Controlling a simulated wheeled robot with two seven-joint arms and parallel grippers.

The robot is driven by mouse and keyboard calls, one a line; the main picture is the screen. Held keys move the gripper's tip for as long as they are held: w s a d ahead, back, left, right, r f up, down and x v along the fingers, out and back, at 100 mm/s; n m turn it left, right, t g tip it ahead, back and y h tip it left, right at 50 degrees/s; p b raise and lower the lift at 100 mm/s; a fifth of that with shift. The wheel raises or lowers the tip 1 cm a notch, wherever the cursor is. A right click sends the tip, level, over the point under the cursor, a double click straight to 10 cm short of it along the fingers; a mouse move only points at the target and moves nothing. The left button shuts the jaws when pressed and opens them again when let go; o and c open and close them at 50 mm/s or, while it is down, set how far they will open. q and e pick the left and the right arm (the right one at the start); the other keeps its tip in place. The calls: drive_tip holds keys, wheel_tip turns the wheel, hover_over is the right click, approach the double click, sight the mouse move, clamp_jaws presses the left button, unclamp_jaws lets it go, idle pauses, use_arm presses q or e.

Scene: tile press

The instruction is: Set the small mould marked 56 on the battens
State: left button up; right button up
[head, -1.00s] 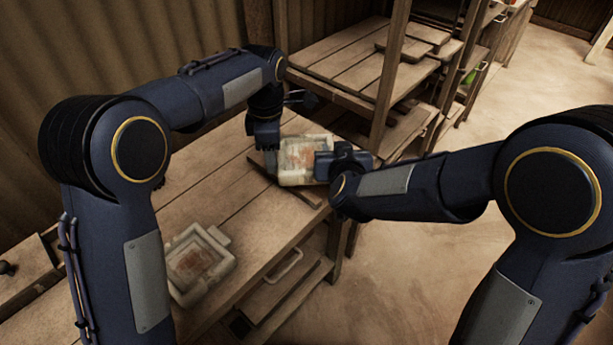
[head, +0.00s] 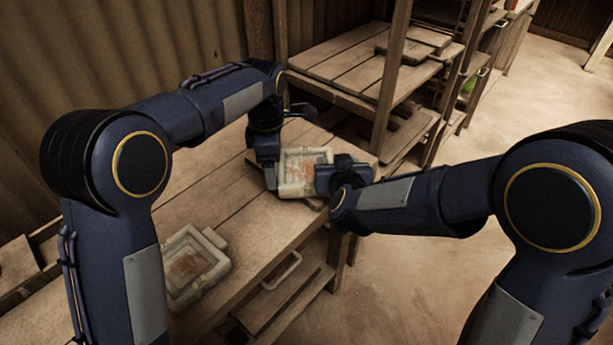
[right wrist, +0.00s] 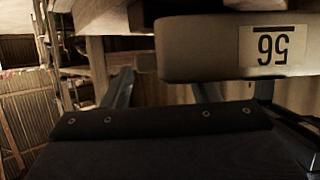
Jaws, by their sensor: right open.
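The small mould marked 56 (head: 302,174) is a pale block with a reddish-brown recess, at the far end of the bench between my two grippers. In the right wrist view its side (right wrist: 195,48) shows close up, with an upside-down 56 label. My left gripper (head: 269,178) points down at the mould's left edge; its fingers are too small to tell open or shut. My right gripper (head: 322,181) is at the mould's right side and is open. The battens are mostly hidden; a dark strip (head: 316,204) shows beneath the mould's near right corner. I cannot tell whether the mould touches it.
A second pale mould (head: 194,266) lies on the near part of the bench (head: 215,208). A wooden shelf unit (head: 335,62) stands behind and to the right. A drawer with a pale handle (head: 283,269) is under the bench's front edge. Open floor is to the right.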

drive_tip(key=shift+s, duration=0.1)
use_arm(q)
wheel_tip(320, 180, up, 12)
use_arm(e)
drive_tip(key=v, duration=1.2)
idle(0.3)
